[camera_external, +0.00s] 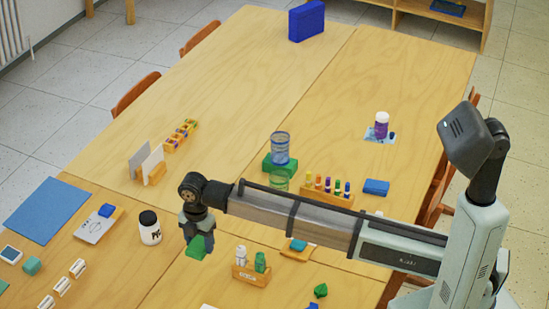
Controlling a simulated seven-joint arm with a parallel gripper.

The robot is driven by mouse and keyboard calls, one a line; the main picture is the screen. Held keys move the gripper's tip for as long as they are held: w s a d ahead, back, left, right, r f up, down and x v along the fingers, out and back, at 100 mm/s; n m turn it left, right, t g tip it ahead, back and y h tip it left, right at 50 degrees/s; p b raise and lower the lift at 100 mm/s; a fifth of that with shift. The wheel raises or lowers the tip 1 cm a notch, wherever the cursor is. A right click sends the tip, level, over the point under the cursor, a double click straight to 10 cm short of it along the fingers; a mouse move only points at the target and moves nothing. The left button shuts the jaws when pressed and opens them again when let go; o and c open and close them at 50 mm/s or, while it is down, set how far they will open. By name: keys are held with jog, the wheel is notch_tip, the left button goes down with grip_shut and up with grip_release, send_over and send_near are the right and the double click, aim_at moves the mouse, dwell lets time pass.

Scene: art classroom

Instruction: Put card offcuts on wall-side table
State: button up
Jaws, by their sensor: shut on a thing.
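My gripper (196,235) is shut on a green piece (195,248), above the near part of the joined wooden tables. The fingers partly hide this piece, and I cannot tell for sure whether it is a card offcut. A small crumpled green piece (320,291) lies on the near table, right of my gripper, and a blue piece (312,306) is cut off by the bottom edge of the picture. The table half (200,85) on the left is closer to the radiator wall; I cannot tell for sure which table is the wall-side one.
A black-lidded white jar (149,228) stands left of my gripper. A wooden holder with bottles (252,272) is to the right. Stacked clear cups (280,150), a marker rack (327,190) and a card stand (150,165) stand farther back. The far left tabletop is mostly clear.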

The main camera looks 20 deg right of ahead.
aim_at(204, 275)
jog(key=shift+f, duration=0.55)
jog(key=shift+f, duration=5)
jog(key=shift+f, duration=0.15)
jog(key=o, duration=1)
notch_tip(204, 275, up, 12)
jog(key=shift+r, duration=0.2)
jog(key=shift+w+d, duration=0.1)
jog(key=shift+w, duration=0.05)
